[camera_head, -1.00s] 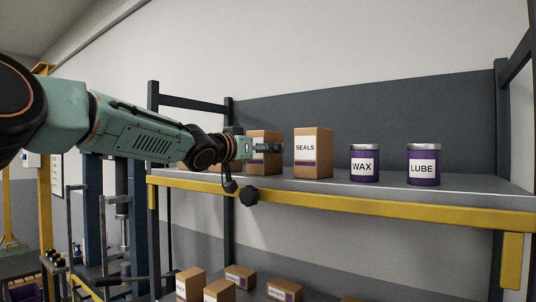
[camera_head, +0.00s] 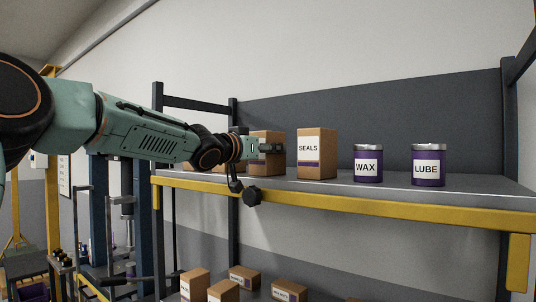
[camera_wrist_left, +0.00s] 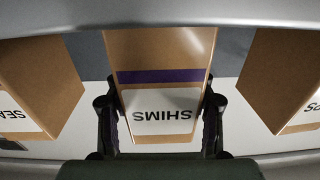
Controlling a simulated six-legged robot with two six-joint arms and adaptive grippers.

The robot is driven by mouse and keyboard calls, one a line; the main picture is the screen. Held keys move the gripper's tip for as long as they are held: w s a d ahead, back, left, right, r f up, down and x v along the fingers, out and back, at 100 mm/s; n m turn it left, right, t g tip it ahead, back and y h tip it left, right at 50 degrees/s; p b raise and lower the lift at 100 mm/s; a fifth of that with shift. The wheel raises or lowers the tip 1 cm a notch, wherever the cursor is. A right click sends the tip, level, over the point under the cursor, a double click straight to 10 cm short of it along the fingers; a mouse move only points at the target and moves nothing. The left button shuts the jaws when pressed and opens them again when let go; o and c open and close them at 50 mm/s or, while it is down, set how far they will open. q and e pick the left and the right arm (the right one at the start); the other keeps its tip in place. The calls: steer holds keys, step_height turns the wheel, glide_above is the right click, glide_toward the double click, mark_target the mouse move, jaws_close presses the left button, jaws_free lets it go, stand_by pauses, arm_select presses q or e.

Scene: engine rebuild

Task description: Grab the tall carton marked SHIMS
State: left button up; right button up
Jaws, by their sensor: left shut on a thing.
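The tall brown carton marked SHIMS (camera_wrist_left: 160,60) has a white label and a purple band, upside down in the left wrist view. My left gripper (camera_wrist_left: 160,115) is shut on it, with one finger against each side. In the head view the carton (camera_head: 266,138) stands on the upper shelf, left of the SEALS carton, and my gripper (camera_head: 272,149) partly covers its front. Its label is hidden there. My right gripper is in neither view.
The SEALS carton (camera_head: 317,155), the WAX tin (camera_head: 367,165) and the LUBE tin (camera_head: 428,167) stand to the right on the shelf (camera_head: 470,190). Another carton (camera_wrist_left: 290,75) flanks SHIMS in the wrist view. Several small cartons (camera_head: 222,291) sit on a lower shelf.

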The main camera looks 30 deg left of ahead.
mark_target(269, 133)
arm_select(q)
steer(key=shift+w+a+f, duration=0.1)
steer(key=shift+a+f, duration=0.05)
steer(key=shift+a, duration=0.1)
steer(key=shift+c, duration=2.2)
steer(key=shift+d, duration=0.35)
steer(key=shift+c, duration=0.3)
steer(key=shift+a, duration=0.1)
steer(key=shift+w+a+r, duration=0.1)
steer(key=shift+w+r, duration=0.1)
steer(key=shift+r, duration=0.85)
step_height(269, 133, up, 2)
steer(key=shift+s+r, duration=0.1)
steer(key=shift+r, duration=3)
